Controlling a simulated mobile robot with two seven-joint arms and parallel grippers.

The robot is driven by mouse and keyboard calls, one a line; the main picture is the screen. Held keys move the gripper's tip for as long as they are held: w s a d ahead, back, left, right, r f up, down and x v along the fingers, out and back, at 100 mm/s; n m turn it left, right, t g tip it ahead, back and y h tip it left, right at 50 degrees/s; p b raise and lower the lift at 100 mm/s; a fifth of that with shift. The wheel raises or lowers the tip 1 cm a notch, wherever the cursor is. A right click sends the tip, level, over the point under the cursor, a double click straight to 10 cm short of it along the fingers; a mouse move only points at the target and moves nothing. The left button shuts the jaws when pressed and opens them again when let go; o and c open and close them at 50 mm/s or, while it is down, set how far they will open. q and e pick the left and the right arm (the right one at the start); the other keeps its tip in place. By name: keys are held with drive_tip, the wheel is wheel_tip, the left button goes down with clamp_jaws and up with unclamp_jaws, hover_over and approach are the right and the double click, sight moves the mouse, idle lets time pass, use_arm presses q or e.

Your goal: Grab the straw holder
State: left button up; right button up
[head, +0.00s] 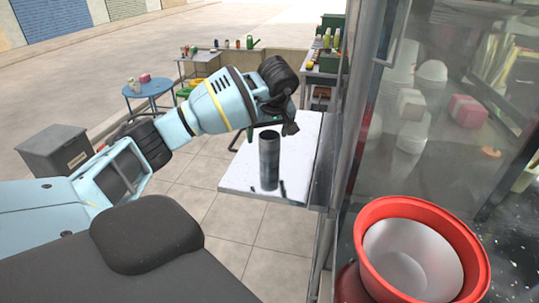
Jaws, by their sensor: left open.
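A dark grey upright cylinder (269,160), which looks like the straw holder, stands on a small white tabletop (235,178). No straws can be made out in it. My left gripper (290,127) is at the end of the left arm, which comes in from the left. It is open and appears above and just behind or beside the top of the cylinder; the exact gap cannot be told. Nothing shows in its jaws. My right gripper is not in view.
A red bowl with a pale inside (405,262) stands at the lower right, beside a glass case (450,110) holding cups and boxes. A metal post (350,120) rises right of the white tabletop. A blue round table (148,90) and grey bin (60,150) stand further left.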

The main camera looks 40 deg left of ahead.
sight(270, 146)
use_arm(q)
drive_tip(key=shift+w+a+f, duration=0.1)
drive_tip(key=shift+a+f, duration=0.05)
drive_tip(key=shift+f, duration=0.2)
drive_tip(key=f, duration=0.2)
drive_tip(key=w+f, duration=0.1)
drive_tip(key=f, duration=0.1)
drive_tip(key=shift+f, duration=0.3)
drive_tip(key=shift+a+f, duration=0.2)
drive_tip(key=shift+f, duration=0.1)
drive_tip(key=c, duration=1.3)
drive_tip(key=shift+r, duration=0.1)
